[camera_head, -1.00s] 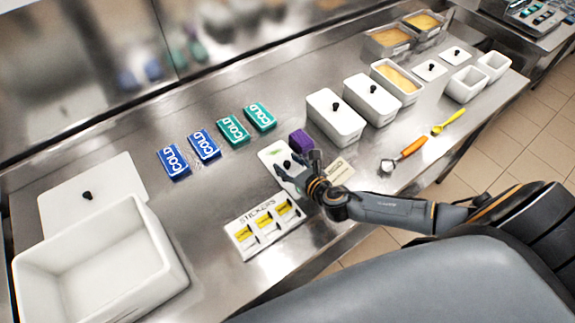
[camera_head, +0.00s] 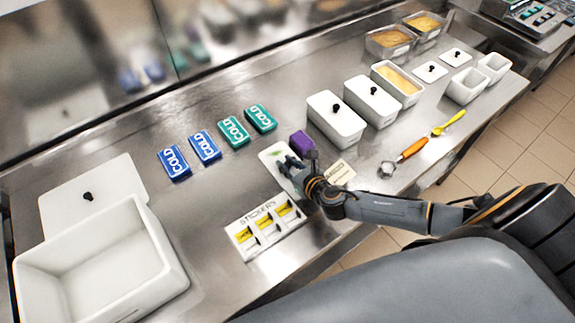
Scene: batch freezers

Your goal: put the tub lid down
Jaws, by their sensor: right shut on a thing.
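A white tub lid (camera_head: 272,153) with a green leaf mark lies near the middle of the counter. My right gripper (camera_head: 290,165) is over it and shut, apparently on its knob, which the fingers hide. I cannot tell whether the lid touches the counter or is slightly raised. A purple block (camera_head: 301,143) is just beyond the gripper. My left gripper is out of view.
A sticker holder (camera_head: 250,241) is close in front of the lid. Blue and green cold packs (camera_head: 205,146) lie to the left. White lidded tubs (camera_head: 336,121) stand to the right. A large white bin (camera_head: 155,292) and a scoop (camera_head: 412,148) flank the area. Some counter left of the lid is clear.

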